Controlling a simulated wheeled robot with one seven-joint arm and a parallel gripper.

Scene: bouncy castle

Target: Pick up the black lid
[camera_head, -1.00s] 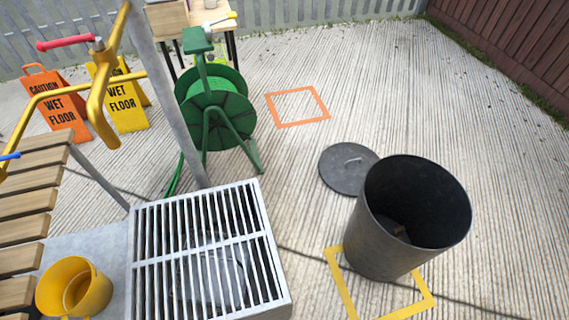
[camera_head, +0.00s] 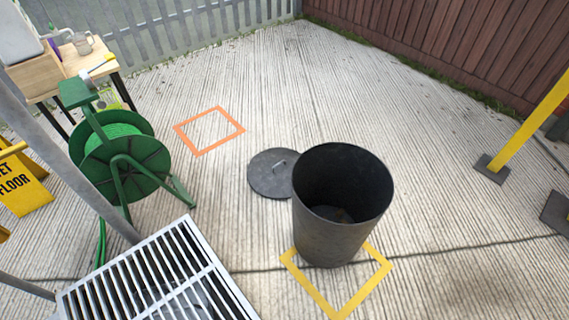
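The black lid (camera_head: 268,175) is a dark round disc with a small grey handle on top. It lies flat on the ridged ground, handle up, just left of and behind the black bin (camera_head: 338,228). The bin hides part of the lid's right edge. The bin stands upright and open, with something dark and brownish at its bottom. It stands on a yellow square outline (camera_head: 334,310) marked on the ground. My gripper is not in view.
A green hose reel (camera_head: 125,160) stands at left. A metal grate (camera_head: 150,285) is at the lower left. An orange square outline (camera_head: 197,152) lies behind the lid. A yellow post (camera_head: 530,125) stands at right. Open ground lies behind and right of the bin.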

